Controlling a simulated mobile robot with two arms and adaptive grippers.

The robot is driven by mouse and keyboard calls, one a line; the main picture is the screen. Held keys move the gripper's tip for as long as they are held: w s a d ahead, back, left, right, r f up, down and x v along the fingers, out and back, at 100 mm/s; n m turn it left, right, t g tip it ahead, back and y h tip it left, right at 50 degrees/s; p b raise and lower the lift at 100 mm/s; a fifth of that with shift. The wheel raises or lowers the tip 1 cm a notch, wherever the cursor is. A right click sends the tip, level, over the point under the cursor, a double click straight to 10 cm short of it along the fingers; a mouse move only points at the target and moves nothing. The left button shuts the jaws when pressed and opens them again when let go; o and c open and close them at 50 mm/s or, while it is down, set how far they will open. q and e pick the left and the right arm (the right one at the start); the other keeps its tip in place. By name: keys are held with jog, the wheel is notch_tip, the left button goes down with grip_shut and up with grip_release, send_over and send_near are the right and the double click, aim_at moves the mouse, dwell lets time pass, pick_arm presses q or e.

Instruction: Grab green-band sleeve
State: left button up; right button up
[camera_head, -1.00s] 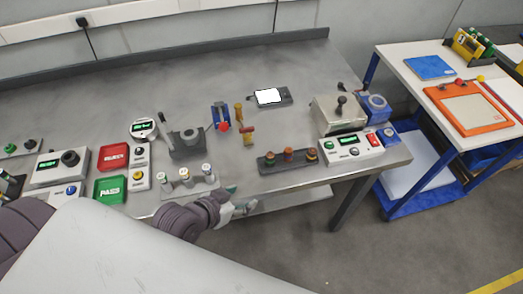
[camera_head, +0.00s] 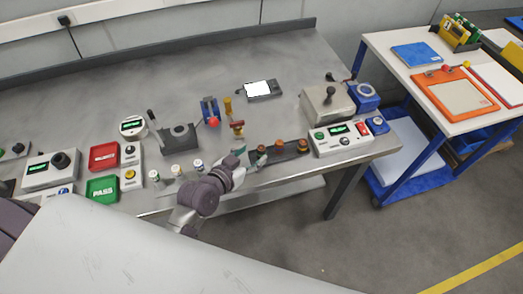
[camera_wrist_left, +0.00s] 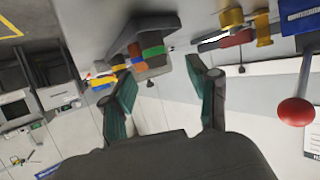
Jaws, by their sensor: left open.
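The green-band sleeve (camera_wrist_left: 153,52) shows in the left wrist view, brown with a bright green ring, beside an orange-banded sleeve (camera_wrist_left: 134,50). They sit at a dark holder (camera_wrist_left: 150,25). In the head view the dark holder (camera_head: 274,159) lies near the table's front edge with brown sleeves in it; their band colours are hard to tell there. My left gripper (camera_head: 250,158) is open and empty at the holder's left end. In the wrist view its teal-padded fingers (camera_wrist_left: 160,75) are spread, with the green-band sleeve beyond the gap. My right gripper is not in view.
A holder with white-topped cylinders (camera_head: 176,171) stands left of my gripper. A control box (camera_head: 341,139) stands right of the sleeve holder. A red-knobbed blue device (camera_head: 209,108) and brass-coloured stamps (camera_head: 237,128) stand behind.

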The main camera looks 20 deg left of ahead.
aim_at(259, 151)
pick_arm(q)
jog(key=shift+p+x, duration=0.55)
jog(key=shift+x, duration=2.15)
jog(key=shift+s+d, duration=0.1)
jog(key=shift+d, duration=0.05)
grip_shut()
